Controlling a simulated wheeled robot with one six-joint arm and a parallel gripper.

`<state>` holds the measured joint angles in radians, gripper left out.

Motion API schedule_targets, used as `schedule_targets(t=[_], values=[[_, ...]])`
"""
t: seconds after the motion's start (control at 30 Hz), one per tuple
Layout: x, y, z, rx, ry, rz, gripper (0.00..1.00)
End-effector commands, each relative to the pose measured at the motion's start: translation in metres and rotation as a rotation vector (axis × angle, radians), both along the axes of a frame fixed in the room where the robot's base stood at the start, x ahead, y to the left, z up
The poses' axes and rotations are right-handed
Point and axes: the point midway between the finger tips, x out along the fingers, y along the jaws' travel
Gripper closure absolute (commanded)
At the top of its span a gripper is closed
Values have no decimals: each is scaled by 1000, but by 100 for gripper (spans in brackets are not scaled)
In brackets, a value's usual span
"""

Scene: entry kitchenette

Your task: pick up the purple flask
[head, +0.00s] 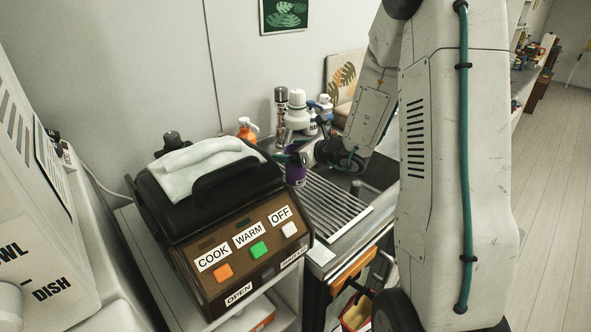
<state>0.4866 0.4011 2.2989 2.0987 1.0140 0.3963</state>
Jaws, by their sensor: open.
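The purple flask (296,176) stands just behind the right rear part of the black and brown cooker, by the left end of the ribbed drainboard. Its lower part is hidden by the cooker. My gripper (293,158) is at the flask's top, reaching in from the right. Its jaws are open, and dark finger parts overlap the flask's upper end. I cannot tell whether they touch it.
The cooker (206,250) with a white cloth (205,165) on top stands left of the flask. Several bottles, including a white one (297,110) and an orange pump bottle (247,130), stand behind. The ribbed drainboard (337,205) is clear.

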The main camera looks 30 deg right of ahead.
Motion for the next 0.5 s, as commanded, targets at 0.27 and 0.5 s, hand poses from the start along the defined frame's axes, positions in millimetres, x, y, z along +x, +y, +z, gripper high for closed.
schedule_targets(t=[0.27, 0.5], values=[[1, 1, 0, 0, 0, 1, 31], [1, 1, 0, 1, -1, 1, 97]])
